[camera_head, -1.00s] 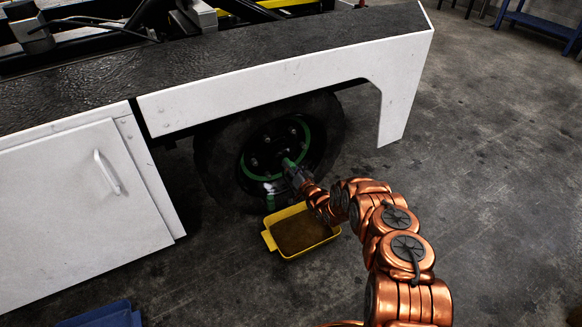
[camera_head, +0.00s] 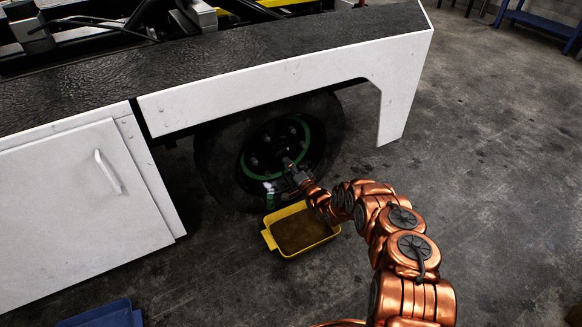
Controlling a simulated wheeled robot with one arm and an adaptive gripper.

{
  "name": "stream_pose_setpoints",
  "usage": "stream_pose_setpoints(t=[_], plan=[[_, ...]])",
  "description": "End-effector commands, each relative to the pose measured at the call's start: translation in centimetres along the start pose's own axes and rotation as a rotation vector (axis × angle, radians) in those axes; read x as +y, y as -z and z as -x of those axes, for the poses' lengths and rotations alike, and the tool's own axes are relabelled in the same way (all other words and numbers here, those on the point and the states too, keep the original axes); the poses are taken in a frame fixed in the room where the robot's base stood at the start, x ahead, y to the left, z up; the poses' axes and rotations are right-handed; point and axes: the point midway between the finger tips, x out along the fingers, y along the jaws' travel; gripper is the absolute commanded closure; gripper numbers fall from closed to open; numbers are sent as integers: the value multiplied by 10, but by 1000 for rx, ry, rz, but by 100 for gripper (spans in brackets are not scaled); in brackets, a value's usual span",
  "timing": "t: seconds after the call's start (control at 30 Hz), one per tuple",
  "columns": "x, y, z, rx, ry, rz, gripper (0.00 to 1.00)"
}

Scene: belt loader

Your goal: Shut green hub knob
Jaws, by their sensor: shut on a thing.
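The wheel (camera_head: 215,160) sits under the white fender, with a green ring (camera_head: 307,135) around its dark hub. My gripper (camera_head: 291,168) reaches in from the lower right and is shut at the hub's middle. It appears to be shut on the green hub knob, which the fingers and shadow mostly hide. A small green piece (camera_head: 270,196) with a pale top shows at the lower rim of the hub, left of my gripper and apart from it. The knob's exact turn cannot be told.
A yellow tray (camera_head: 265,237) with brown liquid stands on the floor below the wheel, close under my arm. The white fender (camera_head: 290,85) overhangs the wheel. A white cabinet door (camera_head: 75,200) is at the left.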

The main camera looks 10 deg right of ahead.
Motion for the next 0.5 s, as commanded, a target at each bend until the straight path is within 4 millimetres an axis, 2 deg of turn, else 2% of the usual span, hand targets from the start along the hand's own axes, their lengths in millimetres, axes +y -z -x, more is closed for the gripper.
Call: stream_pose_setpoints(t=[0.37,0.4,0.5], plan=[[1,0,0,0,-2,-7,94],[1,0,0,0,-2,-7,58],[1,0,0,0,-1,-6,47]])
